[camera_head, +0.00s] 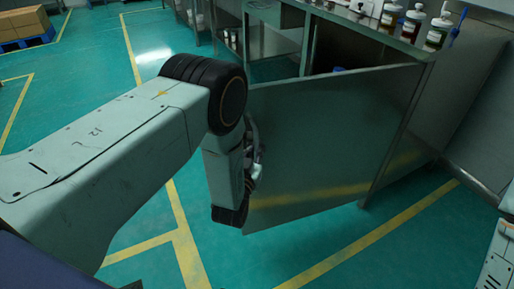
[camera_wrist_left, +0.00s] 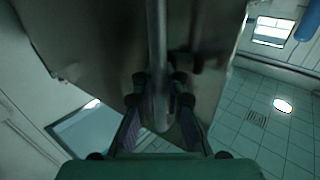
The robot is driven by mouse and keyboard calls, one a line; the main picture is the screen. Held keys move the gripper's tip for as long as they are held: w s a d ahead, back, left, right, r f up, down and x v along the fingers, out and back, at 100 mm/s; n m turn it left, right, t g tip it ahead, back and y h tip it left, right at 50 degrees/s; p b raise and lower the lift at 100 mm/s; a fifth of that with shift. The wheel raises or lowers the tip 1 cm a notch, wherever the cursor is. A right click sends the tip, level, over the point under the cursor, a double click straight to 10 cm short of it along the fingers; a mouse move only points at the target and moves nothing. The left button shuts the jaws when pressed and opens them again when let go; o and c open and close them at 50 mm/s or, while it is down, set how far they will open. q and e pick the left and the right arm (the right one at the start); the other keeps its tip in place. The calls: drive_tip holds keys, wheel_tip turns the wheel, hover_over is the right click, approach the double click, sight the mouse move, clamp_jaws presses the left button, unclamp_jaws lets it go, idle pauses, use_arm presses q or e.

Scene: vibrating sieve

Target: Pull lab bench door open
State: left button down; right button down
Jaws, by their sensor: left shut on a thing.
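The lab bench door (camera_head: 325,145) is a grey metal panel standing swung out from the bench (camera_head: 420,125), with its hinge side at the right. Part of the dark bench interior shows above and behind the panel. In the left wrist view the door (camera_wrist_left: 95,45) fills the upper middle, with a vertical bar handle (camera_wrist_left: 157,45) on it. My left gripper (camera_wrist_left: 158,105) is shut on the handle, one finger on each side of the bar. In the head view this gripper (camera_head: 255,155) is at the door's left edge, partly hidden by my wrist. My right gripper is not in view.
Several bottles (camera_head: 412,22) with dark contents stand on the bench top. The green floor (camera_head: 145,150) with yellow lines is clear left of and in front of the door. Brown boxes (camera_head: 25,22) on a blue pallet stand far back left.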

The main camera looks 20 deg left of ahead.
use_arm(q)
drive_tip(key=shift+s+a+f, duration=0.15)
drive_tip(key=shift+a+f, duration=0.1)
drive_tip(key=shift+a, duration=0.1)
drive_tip(key=c, duration=1.5)
unclamp_jaws()
drive_tip(key=shift+r, duration=0.1)
drive_tip(key=shift+o, duration=0.5)
drive_tip(key=shift+d, duration=0.1)
drive_tip(key=s, duration=1.2)
drive_tip(key=shift+d, duration=0.45)
drive_tip(key=shift+w, duration=0.1)
